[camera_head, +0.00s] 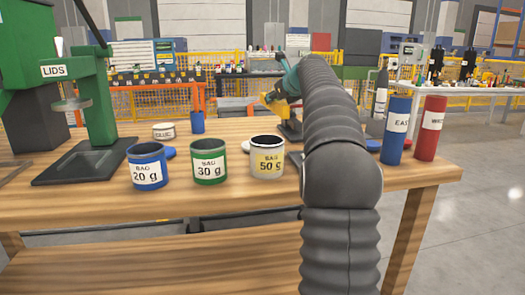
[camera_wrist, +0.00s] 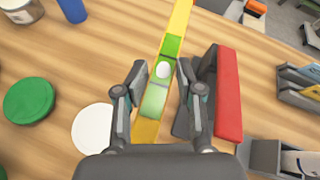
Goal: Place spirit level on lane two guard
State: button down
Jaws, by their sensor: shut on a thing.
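The yellow spirit level (camera_wrist: 180,16) with green vial sections lies lengthwise between the fingers of my gripper (camera_wrist: 161,70) in the wrist view. My gripper is shut on it, and the level slants across the picture toward the top right. In the head view a yellow piece (camera_head: 272,101) shows at the end of my arm above the far side of the workbench; my arm hides most of this area. I cannot tell which thing is the lane two guard.
A dark stand with a red bar (camera_wrist: 229,95) is close right of my gripper. A green lid (camera_wrist: 29,100) and a white disc (camera_wrist: 93,128) lie left. Blue (camera_head: 147,166), green (camera_head: 209,161) and white (camera_head: 267,157) cans stand on the workbench (camera_head: 80,210). Blue (camera_head: 395,130) and red (camera_head: 430,128) cylinders stand right.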

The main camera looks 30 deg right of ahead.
jog(key=shift+w+d+f+m+h, duration=0.15)
jog(key=shift+d+f+m+h, duration=0.2)
jog(key=shift+d+f, duration=0.4)
notch_tip(320, 180, down, 9)
jog(key=b, duration=0.4)
jog(key=c, duration=0.7)
grip_release()
jog(key=shift+f, duration=0.15)
